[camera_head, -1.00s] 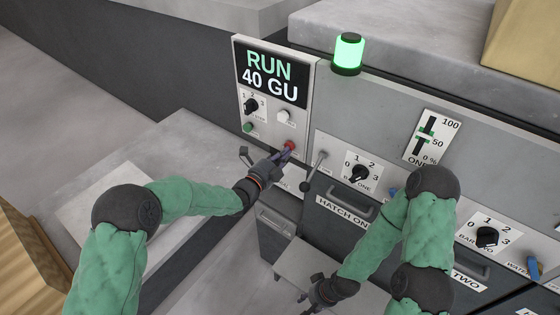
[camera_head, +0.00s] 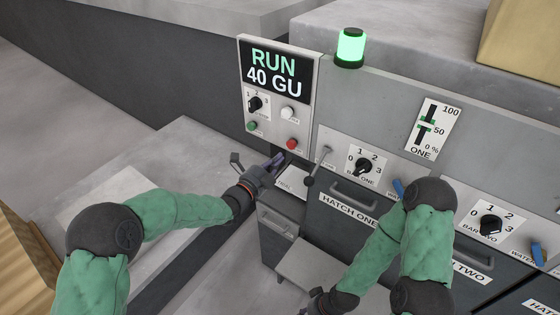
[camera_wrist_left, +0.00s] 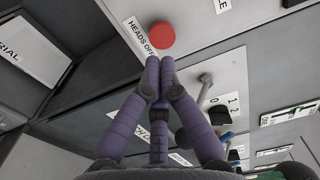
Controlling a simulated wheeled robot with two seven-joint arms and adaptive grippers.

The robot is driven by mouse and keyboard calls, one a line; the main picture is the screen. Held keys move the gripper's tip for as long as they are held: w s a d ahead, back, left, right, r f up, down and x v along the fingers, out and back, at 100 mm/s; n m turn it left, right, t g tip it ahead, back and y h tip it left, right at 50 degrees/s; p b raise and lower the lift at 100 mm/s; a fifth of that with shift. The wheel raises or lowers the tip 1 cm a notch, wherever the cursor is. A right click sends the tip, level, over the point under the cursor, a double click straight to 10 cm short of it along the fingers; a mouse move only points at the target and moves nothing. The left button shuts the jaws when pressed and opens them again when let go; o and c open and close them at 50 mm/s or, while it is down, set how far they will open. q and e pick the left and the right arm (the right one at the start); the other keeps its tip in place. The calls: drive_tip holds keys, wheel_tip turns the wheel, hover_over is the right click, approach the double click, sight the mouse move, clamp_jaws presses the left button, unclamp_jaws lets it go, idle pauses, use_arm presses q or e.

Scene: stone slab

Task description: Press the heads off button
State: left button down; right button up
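The red button (camera_head: 292,144) is on the lower right of the grey control panel (camera_head: 308,100). In the left wrist view the red button (camera_wrist_left: 162,37) is beside a label reading HEADS OFF (camera_wrist_left: 141,36). My left gripper (camera_head: 279,158) is just below and left of the button, apart from it in the head view. Its purple fingers (camera_wrist_left: 160,62) are together with nothing between them, their tips pointing at the button. My right gripper (camera_head: 322,304) is low in the head view, partly cut off, and its fingers cannot be made out.
The panel display (camera_head: 274,75) reads RUN 40 GU. The lamp (camera_head: 350,47) glows green. A white button (camera_head: 288,113), a green button (camera_head: 252,126) and a dial (camera_head: 256,103) are near the red button. A lever (camera_head: 316,166) stands close right of my left gripper.

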use_arm(q)
drive_tip(key=v, duration=0.7)
drive_tip(key=shift+s+a+f+b, duration=0.25)
drive_tip(key=shift+b, duration=0.15)
idle(0.3)
drive_tip(key=s+a+f+n+g+y+b, duration=0.15)
drive_tip(key=f+n, duration=0.35)
drive_tip(key=f, duration=0.5)
drive_tip(key=s+a+f+n+g+y+b, duration=0.1)
drive_tip(key=s+f+n+g+y+b, duration=0.3)
drive_tip(key=f, duration=0.6)
drive_tip(key=s+a+f+n+b, duration=0.1)
drive_tip(key=a+f+n, duration=0.1)
drive_tip(key=f+n, duration=0.55)
drive_tip(key=s+f+n+g+y+b, duration=0.1)
drive_tip(key=s+f+n+g+b, duration=0.4)
drive_tip(key=s+f, duration=1.6)
drive_tip(key=s+n+g, duration=0.1)
drive_tip(key=n+g, duration=0.2)
drive_tip(key=n, duration=0.3)
drive_tip(key=shift+a+f+g, duration=0.25)
drive_tip(key=shift+a+g, duration=0.05)
drive_tip(key=shift+g, duration=0.05)
